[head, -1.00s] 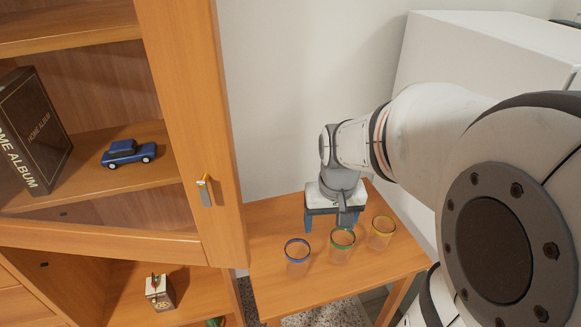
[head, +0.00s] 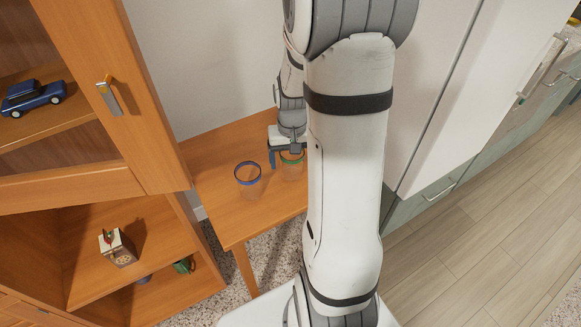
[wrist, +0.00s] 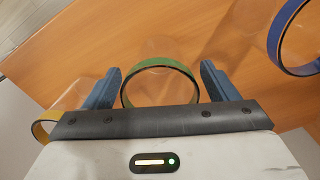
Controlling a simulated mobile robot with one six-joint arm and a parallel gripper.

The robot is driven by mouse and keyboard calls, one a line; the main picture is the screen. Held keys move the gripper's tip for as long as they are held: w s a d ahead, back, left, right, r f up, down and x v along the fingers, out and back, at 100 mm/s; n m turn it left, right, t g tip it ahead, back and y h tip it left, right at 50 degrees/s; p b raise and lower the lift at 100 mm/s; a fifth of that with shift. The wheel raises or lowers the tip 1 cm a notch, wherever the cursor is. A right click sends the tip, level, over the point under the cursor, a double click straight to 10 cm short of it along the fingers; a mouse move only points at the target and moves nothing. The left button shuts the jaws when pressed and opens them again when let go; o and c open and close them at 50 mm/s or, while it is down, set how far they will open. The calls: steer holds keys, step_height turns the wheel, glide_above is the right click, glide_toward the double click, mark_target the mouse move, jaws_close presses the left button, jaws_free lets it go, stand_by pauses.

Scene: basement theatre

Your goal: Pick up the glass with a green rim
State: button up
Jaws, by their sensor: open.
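The glass with a green rim (wrist: 160,63) stands on the wooden table between the two open fingers of my gripper (wrist: 160,88) in the wrist view. A small gap shows on each side of the rim. In the head view the green-rimmed glass (head: 292,158) is partly hidden behind my arm, with my gripper (head: 287,155) over it. The blue-rimmed glass (head: 248,179) stands to its left in the head view; its rim also shows at the upper right of the wrist view (wrist: 275,38).
The yellow-rimmed glass (wrist: 42,125) is close outside one finger in the wrist view. The table (head: 232,215) has bare space in front of the blue-rimmed glass. A wooden cabinet (head: 130,100) stands left of the table, and a white unit (head: 435,100) stands on the right.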

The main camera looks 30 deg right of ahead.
steer(key=shift+f, duration=0.2)
steer(key=shift+c, duration=0.6)
steer(key=c, duration=1)
